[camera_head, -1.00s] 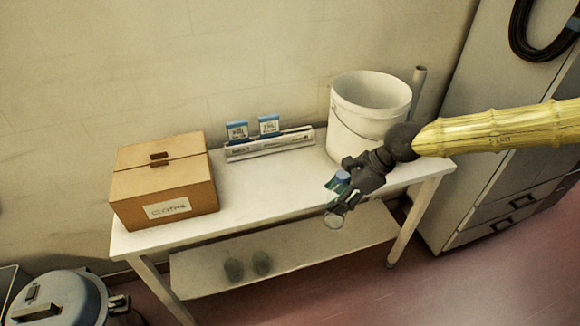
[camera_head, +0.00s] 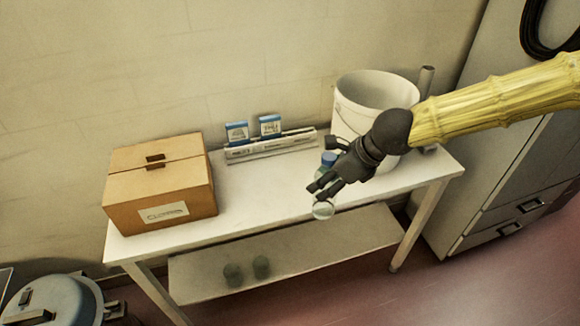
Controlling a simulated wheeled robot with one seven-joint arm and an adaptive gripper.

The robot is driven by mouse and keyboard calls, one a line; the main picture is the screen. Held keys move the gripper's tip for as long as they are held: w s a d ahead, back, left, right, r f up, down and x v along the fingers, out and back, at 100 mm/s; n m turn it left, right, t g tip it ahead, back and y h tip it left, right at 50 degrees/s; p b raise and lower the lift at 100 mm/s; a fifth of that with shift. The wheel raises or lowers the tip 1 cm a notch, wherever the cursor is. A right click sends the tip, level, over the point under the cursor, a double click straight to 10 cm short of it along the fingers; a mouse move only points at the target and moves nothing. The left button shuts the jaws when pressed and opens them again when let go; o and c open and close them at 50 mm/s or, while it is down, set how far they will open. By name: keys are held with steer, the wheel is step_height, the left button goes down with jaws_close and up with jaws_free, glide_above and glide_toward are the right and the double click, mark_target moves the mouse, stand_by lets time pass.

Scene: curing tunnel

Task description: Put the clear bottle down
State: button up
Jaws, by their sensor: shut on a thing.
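The clear bottle (camera_head: 323,210) is in my gripper (camera_head: 323,185), with its blue cap (camera_head: 328,159) showing above the dark fingers. Its clear lower end shows below the fingers, and its middle is hidden by them. My gripper is shut on it in front of the bucket, at the right half of the white table (camera_head: 258,185). The bottle overlaps the table's front edge in the picture. I cannot tell whether it touches the tabletop.
A cardboard box (camera_head: 130,190) stands on the table's left end. A rack (camera_head: 265,149) with blue-topped boxes is at the back, and a white bucket (camera_head: 350,98) at the back right. The table's middle is clear. Two dark round things (camera_head: 233,274) sit on the lower shelf.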

steer(key=w+a+f+p, duration=0.1)
steer(key=w+a+f, duration=0.3)
steer(key=w+a, duration=0.4)
steer(key=shift+w+a+f, duration=0.35)
steer(key=shift+w+a, duration=0.05)
steer(key=shift+w, duration=0.55)
steer(key=shift+f, duration=0.15)
steer(key=o, duration=1.3)
steer(key=shift+c, duration=0.2)
steer(key=p+v, duration=0.1)
steer(key=v, duration=1.1)
